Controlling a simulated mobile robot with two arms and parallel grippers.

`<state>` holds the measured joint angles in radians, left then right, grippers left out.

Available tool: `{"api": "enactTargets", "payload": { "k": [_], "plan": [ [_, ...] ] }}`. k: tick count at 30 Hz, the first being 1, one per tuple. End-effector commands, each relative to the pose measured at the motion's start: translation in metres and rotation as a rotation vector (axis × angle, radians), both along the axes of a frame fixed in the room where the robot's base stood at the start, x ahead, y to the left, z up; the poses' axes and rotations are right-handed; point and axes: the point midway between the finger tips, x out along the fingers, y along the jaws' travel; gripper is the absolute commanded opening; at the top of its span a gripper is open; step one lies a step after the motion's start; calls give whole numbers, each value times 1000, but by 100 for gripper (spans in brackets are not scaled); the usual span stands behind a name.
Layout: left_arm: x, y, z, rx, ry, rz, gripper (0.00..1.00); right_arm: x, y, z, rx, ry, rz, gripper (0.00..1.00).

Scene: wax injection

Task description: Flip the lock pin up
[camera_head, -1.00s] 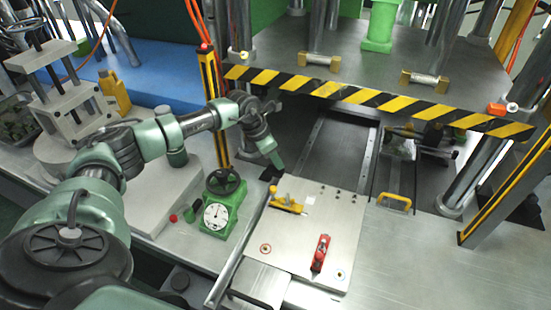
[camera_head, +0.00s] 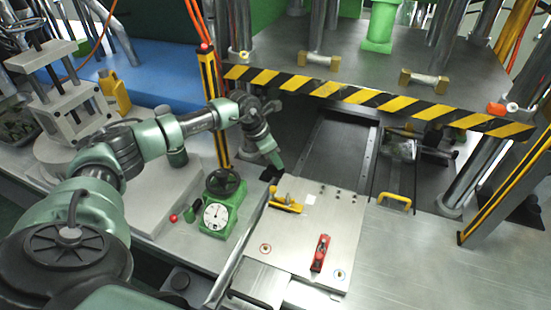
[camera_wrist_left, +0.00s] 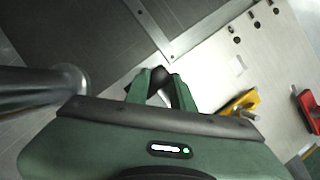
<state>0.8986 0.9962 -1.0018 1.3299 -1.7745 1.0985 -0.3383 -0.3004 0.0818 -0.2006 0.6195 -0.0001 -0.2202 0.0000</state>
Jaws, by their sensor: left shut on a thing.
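My left gripper (camera_head: 271,174) is at the far left corner of the flat metal mould plate (camera_head: 318,225). In the left wrist view its two green fingers (camera_wrist_left: 162,82) are closed around a small dark part (camera_wrist_left: 161,75), which looks like the lock pin. The fingers cover most of it, so its tilt is hard to tell. A yellow clamp (camera_head: 287,206) with a grey peg lies on the plate just to the right of the gripper; it also shows in the left wrist view (camera_wrist_left: 240,103). My right gripper is not in view.
A red clamp (camera_head: 320,253) sits near the plate's front. A green dial gauge (camera_head: 217,214) with a black handwheel stands left of the plate. A yellow-black striped bar (camera_head: 380,101) crosses above, behind the gripper. A yellow handle (camera_head: 394,200) is to the right.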

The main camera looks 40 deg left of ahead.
Motion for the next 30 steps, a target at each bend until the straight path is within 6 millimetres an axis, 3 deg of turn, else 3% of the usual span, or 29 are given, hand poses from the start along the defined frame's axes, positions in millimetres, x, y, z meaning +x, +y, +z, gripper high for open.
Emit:
{"api": "enactTargets", "payload": {
  "k": [8, 15, 16, 18, 30],
  "plan": [
    [1, 1, 27, 1, -3, 0, 0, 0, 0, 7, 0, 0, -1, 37],
    [1, 1, 29, 0, -5, 1, 0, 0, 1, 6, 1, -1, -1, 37],
    [1, 1, 29, 0, -6, 1, 26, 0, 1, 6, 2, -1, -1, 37],
    [2, 1, 29, 0, -6, 1, 45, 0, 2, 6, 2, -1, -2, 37],
    [-1, 2, 32, 0, -4, 0, 45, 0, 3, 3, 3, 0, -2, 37]
  ]
}}
